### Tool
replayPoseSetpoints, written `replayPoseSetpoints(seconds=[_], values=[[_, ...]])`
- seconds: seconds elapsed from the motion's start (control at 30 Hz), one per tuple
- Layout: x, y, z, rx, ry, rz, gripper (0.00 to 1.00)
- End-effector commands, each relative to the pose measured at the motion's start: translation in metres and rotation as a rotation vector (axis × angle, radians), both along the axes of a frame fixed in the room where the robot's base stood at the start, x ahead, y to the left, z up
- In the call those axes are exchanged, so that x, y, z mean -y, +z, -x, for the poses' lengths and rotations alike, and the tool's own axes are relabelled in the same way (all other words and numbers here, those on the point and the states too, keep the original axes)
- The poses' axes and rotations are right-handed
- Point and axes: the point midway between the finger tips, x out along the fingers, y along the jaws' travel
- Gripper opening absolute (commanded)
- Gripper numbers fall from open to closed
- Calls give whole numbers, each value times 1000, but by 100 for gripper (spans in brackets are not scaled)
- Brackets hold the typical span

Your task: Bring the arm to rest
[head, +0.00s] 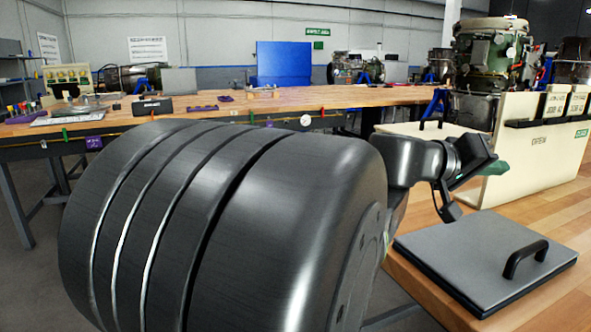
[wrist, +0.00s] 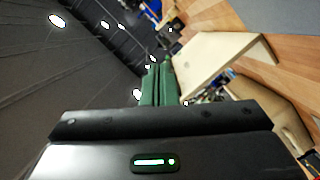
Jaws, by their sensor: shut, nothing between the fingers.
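My arm reaches from the large dark grooved link close to the camera toward the right side of the head view. My gripper (head: 497,168) has green fingers and is held in the air above the right wooden table, in front of a cream panel box (head: 535,150). In the wrist view my gripper (wrist: 158,68) shows its two green fingers side by side, closed together with nothing between them. It touches nothing that I can make out.
A grey plate with a black handle (head: 485,262) lies on the right wooden table (head: 556,205), below the gripper. A green turbine unit (head: 487,60) stands behind the cream box. A long workbench (head: 340,97) with tools and a blue panel (head: 284,64) lies behind.

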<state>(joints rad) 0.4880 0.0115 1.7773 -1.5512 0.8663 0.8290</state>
Motion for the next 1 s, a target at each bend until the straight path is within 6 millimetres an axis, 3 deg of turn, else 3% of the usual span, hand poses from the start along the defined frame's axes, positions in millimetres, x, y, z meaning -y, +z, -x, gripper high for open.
replayPoseSetpoints(seconds=[0.43,1.0], values=[[-10,17,-26,-145,1,58,0],[-22,23,-55,-309,1,126,0]])
